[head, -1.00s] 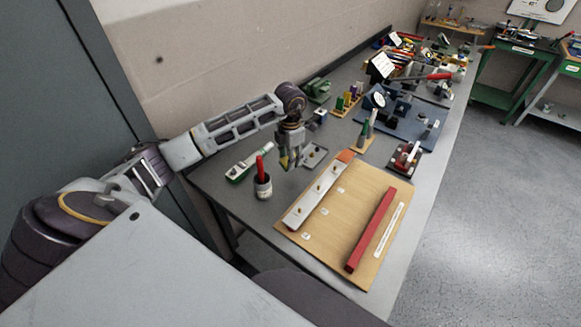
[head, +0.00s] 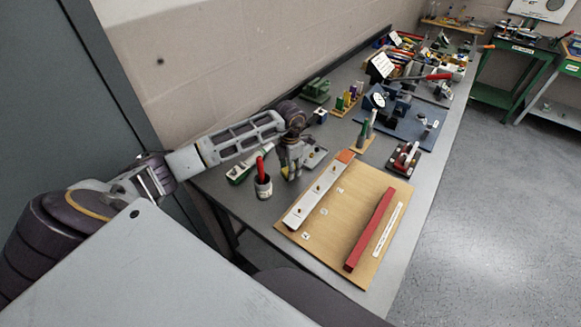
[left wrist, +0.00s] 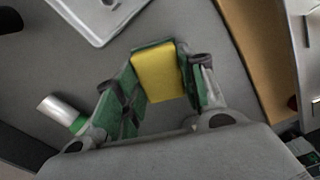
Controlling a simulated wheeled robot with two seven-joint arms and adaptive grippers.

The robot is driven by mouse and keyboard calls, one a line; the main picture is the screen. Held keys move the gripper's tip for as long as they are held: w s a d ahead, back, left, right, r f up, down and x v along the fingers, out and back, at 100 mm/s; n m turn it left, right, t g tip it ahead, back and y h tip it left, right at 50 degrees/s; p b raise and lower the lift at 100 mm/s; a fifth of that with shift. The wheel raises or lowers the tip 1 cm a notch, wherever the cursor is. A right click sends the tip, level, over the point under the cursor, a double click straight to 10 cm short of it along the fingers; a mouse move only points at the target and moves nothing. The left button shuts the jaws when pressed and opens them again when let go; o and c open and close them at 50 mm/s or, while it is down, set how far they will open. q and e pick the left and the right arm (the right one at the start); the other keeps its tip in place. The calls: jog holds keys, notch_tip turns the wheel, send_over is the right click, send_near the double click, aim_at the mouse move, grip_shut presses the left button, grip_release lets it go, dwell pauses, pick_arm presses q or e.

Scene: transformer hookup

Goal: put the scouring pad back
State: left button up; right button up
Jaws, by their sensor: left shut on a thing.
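The scouring pad (left wrist: 158,74) shows in the left wrist view as a yellow block between my left gripper's two green-lined fingers. My left gripper (head: 290,170) is shut on it. In the head view the gripper points down over the bench, between the red-handled cup and a small grey tray, and the pad shows only as a bit of yellow. The small grey tray (head: 316,157) lies just right of the gripper; part of it also shows in the left wrist view (left wrist: 98,18). I cannot tell whether the pad touches the bench. My right gripper is not in view.
A dark cup (head: 263,188) with a red handle stands close left of the gripper. A white and green tube (head: 240,170) lies behind it. A wooden board (head: 340,225) with a white strip and a red bar lies in front. Crowded fixtures fill the far bench.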

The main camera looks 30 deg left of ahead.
pick_arm(q)
jog(key=shift+f, duration=0.2)
jog(key=o, duration=1)
jog(key=shift+r, duration=0.15)
notch_tip(320, 180, up, 12)
jog(key=shift+b, duration=1.25)
